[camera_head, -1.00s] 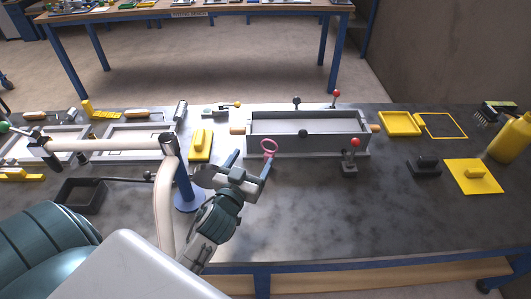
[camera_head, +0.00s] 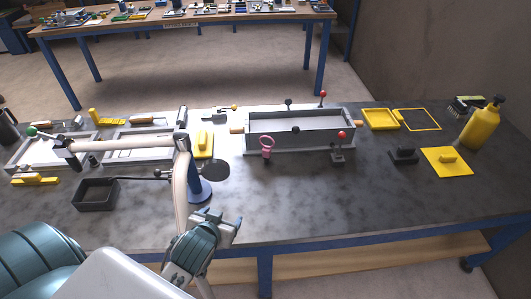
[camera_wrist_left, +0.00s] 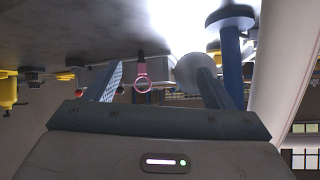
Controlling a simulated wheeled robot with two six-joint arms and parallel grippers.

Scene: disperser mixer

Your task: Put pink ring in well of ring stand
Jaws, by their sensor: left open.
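The pink ring (camera_head: 267,142) stands upright in front of the long grey box, its pink stem pointing down to a small dark ring stand (camera_head: 266,160). The stem's lower end meets the stand; how deep it sits in the well cannot be told. In the left wrist view the pink ring (camera_wrist_left: 142,85) shows between the spread fingers, beyond them and apart from them. My left gripper (camera_head: 231,220) is open and empty, nearer the table's front edge than the ring. My right gripper is not in view.
A blue-based post (camera_head: 200,190) with a dark round plate (camera_head: 215,171) stands between my gripper and the ring's left side. A grey box (camera_head: 300,145) with red and black knobs lies behind the ring.

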